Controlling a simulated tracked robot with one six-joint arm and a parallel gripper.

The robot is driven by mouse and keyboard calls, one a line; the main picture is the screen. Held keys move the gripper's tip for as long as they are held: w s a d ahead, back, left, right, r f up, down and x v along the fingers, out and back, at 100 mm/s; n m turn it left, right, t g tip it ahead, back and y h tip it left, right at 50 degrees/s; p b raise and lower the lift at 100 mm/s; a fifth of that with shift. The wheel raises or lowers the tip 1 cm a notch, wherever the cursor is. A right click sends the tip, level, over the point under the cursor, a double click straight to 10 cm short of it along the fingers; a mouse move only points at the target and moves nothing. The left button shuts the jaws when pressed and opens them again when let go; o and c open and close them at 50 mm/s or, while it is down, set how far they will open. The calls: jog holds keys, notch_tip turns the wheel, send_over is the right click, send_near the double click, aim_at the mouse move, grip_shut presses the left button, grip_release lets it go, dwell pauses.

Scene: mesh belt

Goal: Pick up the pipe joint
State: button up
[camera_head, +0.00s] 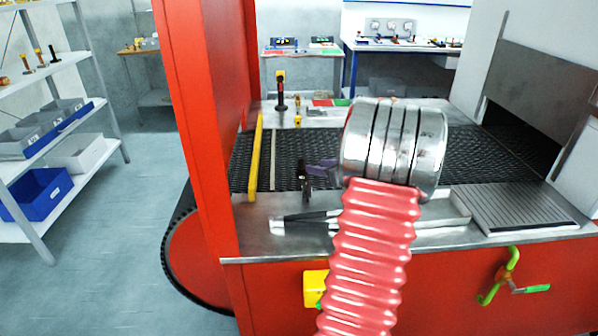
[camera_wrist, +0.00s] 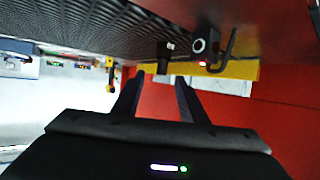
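No object is clearly recognisable as the pipe joint. The likeliest candidate is a dark piece with a round grey ring end (camera_wrist: 205,46) at the belt's edge in the wrist view, which appears upside down. A small dark upright shape (camera_head: 304,178) on the belt in the head view may be the same piece. My gripper (camera_wrist: 158,84) is open and empty, its two dark fingers apart and pointing toward the belt-side items without touching them. In the head view my silver wrist and red bellows arm hide most of the gripper and part of the belt.
A short black cylinder (camera_wrist: 164,56) and a curved dark hook (camera_wrist: 228,48) sit beside the ring piece. A yellow rail (camera_head: 255,160) and a red pillar (camera_head: 197,110) bound the mesh belt (camera_head: 272,140) on the left. A black-and-yellow tool (camera_head: 281,92) stands behind.

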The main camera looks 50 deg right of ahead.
aim_at(304, 170)
jog(key=shift+w, duration=0.1)
jog(key=x, duration=0.8)
jog(key=shift+w+f, duration=0.1)
jog(key=shift+w, duration=0.15)
jog(key=shift+x, duration=2.6)
jog(key=shift+a, duration=0.1)
jog(key=shift+c, duration=0.3)
grip_shut()
